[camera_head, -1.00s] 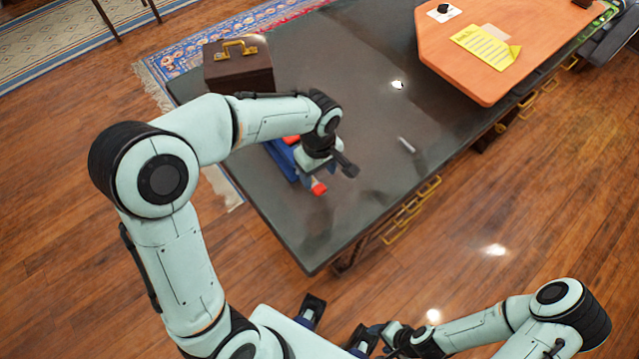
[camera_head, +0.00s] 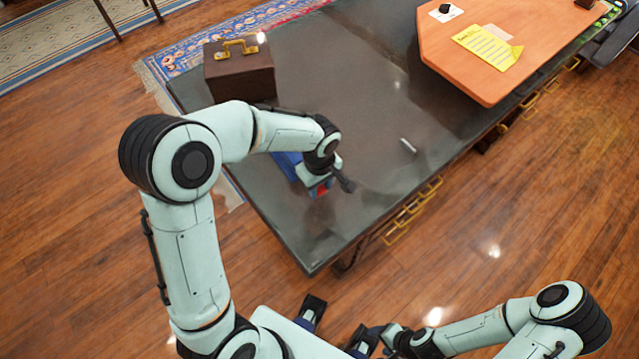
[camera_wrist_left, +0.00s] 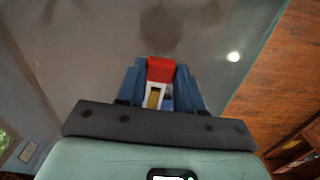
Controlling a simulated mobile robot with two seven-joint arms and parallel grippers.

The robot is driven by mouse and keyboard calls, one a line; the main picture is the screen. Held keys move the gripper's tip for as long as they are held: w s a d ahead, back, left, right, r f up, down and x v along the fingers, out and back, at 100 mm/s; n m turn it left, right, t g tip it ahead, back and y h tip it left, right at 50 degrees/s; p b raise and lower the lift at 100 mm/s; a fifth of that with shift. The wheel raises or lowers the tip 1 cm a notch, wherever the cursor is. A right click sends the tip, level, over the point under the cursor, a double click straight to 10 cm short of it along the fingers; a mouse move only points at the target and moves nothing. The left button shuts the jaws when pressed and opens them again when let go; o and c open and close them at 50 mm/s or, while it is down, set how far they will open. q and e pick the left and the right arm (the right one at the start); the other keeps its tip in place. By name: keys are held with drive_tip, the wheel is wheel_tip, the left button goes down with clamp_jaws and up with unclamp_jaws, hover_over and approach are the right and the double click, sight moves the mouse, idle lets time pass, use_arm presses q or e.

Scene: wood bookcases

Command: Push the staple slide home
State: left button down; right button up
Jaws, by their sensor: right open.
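A blue stapler-like body (camera_head: 287,163) lies near the front left edge of the dark table, mostly hidden under my left arm. Its red part (camera_head: 322,190) shows at the near end; the wrist view also shows this red block (camera_wrist_left: 160,68), with a white and yellowish piece below it. My left gripper (camera_head: 325,185) is over this end. In the wrist view its two blue fingers (camera_wrist_left: 160,82) flank the red block closely; whether they grip it is unclear. My right gripper (camera_head: 362,339) is open, low at the bottom of the head view, away from the table.
A brown case with a gold handle (camera_head: 238,70) stands behind my left arm on the dark table (camera_head: 340,70). A small pale object (camera_head: 408,145) lies to the right. An orange board (camera_head: 450,75) bears a yellow sheet (camera_head: 487,46).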

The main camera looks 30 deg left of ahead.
use_arm(q)
drive_tip(key=a, duration=0.1)
drive_tip(key=w+a, duration=0.2)
drive_tip(key=shift+a+p, duration=0.3)
drive_tip(key=c, duration=0.7)
unclamp_jaws()
drive_tip(key=shift+s, duration=0.1)
wheel_tip(320, 180, up, 14)
drive_tip(key=shift+f+p, duration=0.25)
drive_tip(key=shift+p, duration=0.4)
